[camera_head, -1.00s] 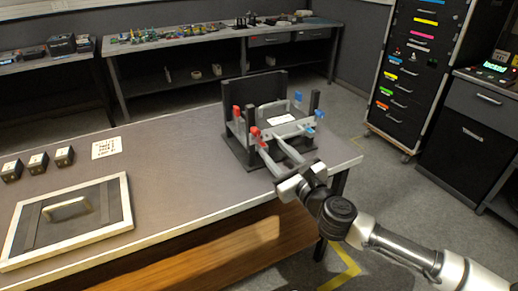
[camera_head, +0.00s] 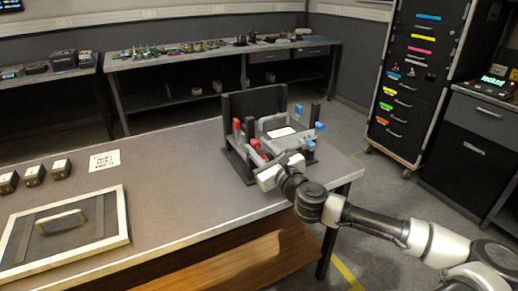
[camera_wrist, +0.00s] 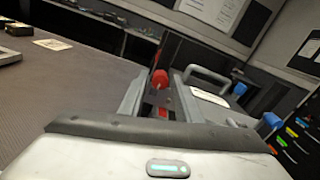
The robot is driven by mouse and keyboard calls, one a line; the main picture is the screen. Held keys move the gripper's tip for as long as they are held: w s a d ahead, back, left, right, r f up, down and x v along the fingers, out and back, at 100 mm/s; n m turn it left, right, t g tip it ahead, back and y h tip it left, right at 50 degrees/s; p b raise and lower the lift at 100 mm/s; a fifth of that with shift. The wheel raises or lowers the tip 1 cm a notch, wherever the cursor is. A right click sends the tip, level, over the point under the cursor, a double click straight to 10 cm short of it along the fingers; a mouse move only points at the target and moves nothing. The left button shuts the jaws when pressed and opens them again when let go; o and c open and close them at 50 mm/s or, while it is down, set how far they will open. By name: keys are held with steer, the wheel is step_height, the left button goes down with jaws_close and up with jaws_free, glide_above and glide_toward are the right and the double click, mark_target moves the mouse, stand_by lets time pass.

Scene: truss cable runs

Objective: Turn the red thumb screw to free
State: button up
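A dark fixture with a grey frame and black posts stands on the table; its tall back plate (camera_head: 254,102) faces me. Red thumb screws are on its left side, one at the rear (camera_head: 237,125) and one nearer (camera_head: 255,143). Blue screws (camera_head: 320,126) are on its right side. My gripper (camera_wrist: 158,92) is over the near side of the fixture, its two grey fingers apart. In the wrist view a red screw head (camera_wrist: 160,77) shows between the fingers, with more red (camera_wrist: 163,112) below it. I cannot tell whether a finger touches red. The fingertips are hard to make out in the head view.
A framed panel with a handle (camera_head: 62,220), several small dark blocks (camera_head: 34,175) and a paper sheet (camera_head: 104,160) lie on the table's left. The table middle is clear. A dark drawer cabinet (camera_head: 415,85) stands behind at right.

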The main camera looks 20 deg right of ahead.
jaws_close()
steer(key=n+p, duration=0.1)
steer(key=n, duration=0.2)
steer(key=shift+n, duration=0.4)
steer(key=n, duration=0.3)
steer(key=shift+n, duration=0.4)
steer(key=n+p, duration=0.1)
steer(key=n, duration=0.4)
steer(key=shift+d, duration=0.1)
steer(key=n, duration=0.5)
steer(key=shift+r+p, duration=0.1)
steer(key=shift+p, duration=0.2)
steer(key=shift+n, duration=0.3)
